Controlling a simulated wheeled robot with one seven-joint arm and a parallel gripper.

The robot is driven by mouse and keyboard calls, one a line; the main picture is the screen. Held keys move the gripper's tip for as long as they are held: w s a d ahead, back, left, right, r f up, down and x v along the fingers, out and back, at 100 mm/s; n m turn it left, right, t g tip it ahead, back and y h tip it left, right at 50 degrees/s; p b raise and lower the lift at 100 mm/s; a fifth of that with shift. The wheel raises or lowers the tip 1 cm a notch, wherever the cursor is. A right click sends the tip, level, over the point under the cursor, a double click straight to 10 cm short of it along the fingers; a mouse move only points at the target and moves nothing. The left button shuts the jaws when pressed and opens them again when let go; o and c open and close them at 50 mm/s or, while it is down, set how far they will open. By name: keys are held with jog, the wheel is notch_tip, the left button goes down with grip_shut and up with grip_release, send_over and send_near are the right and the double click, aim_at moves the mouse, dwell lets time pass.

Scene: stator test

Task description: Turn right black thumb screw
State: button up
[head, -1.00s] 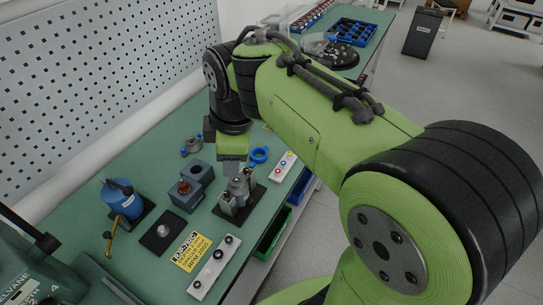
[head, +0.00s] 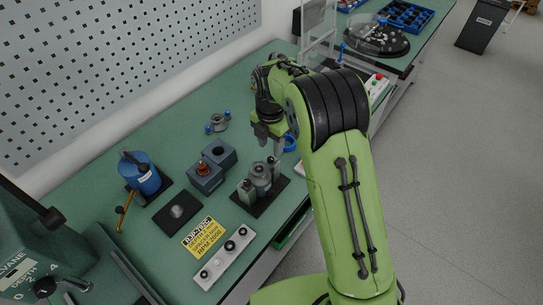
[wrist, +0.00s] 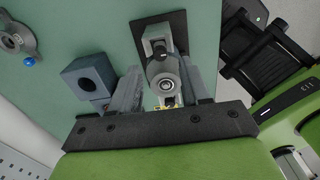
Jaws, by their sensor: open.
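A white plate (head: 222,258) lies near the bench's front edge in the head view, with several small dark round knobs; the far-right black knob (head: 242,231) is the closest match to a thumb screw, though I cannot tell for sure. A grey fixture with a round motor-like body (head: 261,176) stands on a black base; it also shows in the wrist view (wrist: 165,82). My gripper (head: 270,143) is above and behind the fixture, apart from the white plate. In the wrist view its open fingers (wrist: 162,75) frame the fixture, with nothing visibly held.
Blue-grey blocks (head: 206,177) stand left of the fixture. A blue canister (head: 140,173), a black pad with a metal disc (head: 178,211) and a yellow label (head: 205,237) lie further left. A blue ring (head: 290,143) is beside my gripper. Green bench surface (head: 105,175) is free behind.

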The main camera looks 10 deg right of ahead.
aim_at(270, 158)
notch_tip(270, 158, down, 5)
jog(key=shift+f, duration=0.1)
jog(key=shift+s, duration=0.1)
jog(key=shift+c, duration=0.3)
grip_shut()
